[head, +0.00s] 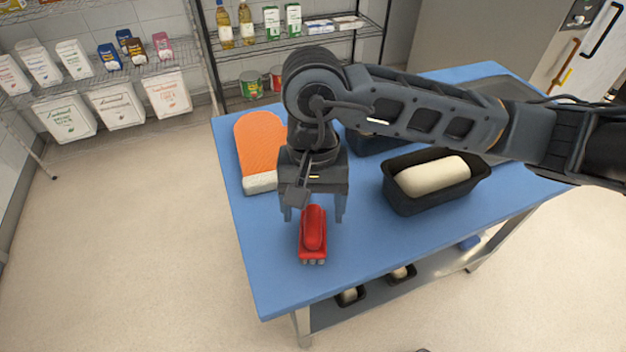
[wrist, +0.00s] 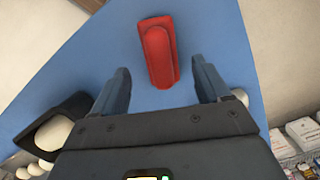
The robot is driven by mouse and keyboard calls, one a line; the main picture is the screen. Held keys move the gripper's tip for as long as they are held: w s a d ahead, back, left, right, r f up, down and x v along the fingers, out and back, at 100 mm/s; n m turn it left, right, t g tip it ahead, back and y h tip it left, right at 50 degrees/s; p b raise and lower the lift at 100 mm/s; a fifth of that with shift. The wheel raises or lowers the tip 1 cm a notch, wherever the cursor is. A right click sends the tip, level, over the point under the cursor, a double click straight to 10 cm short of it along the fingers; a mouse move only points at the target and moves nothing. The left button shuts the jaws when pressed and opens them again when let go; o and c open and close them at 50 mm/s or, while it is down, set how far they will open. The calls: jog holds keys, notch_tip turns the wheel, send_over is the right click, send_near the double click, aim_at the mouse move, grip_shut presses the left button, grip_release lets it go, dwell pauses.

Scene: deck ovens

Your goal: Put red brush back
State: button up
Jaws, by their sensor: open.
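The red brush (head: 313,236) lies on the blue table (head: 270,285) near its front left corner, with its bristles showing at the near end. In the wrist view the red brush (wrist: 157,52) lies just beyond and between my fingertips, with bare table around it. My gripper (head: 313,215) is open above the table at the far end of the brush. I cannot tell the exact height of the fingers over the brush.
An orange mitt (head: 261,143) lies at the table's left edge, left of my gripper. A black pan with dough (head: 400,203) stands to the right. Another dark pan is partly hidden behind my arm. Small pans (head: 351,295) sit on the lower shelf. Wire shelves (head: 205,60) stand behind.

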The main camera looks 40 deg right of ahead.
aim_at(313, 216)
notch_tip(313, 216, up, 7)
jog(key=shift+w+d+f+b, duration=0.2)
jog(key=shift+w+b, duration=0.05)
jog(key=shift+b, duration=0.2)
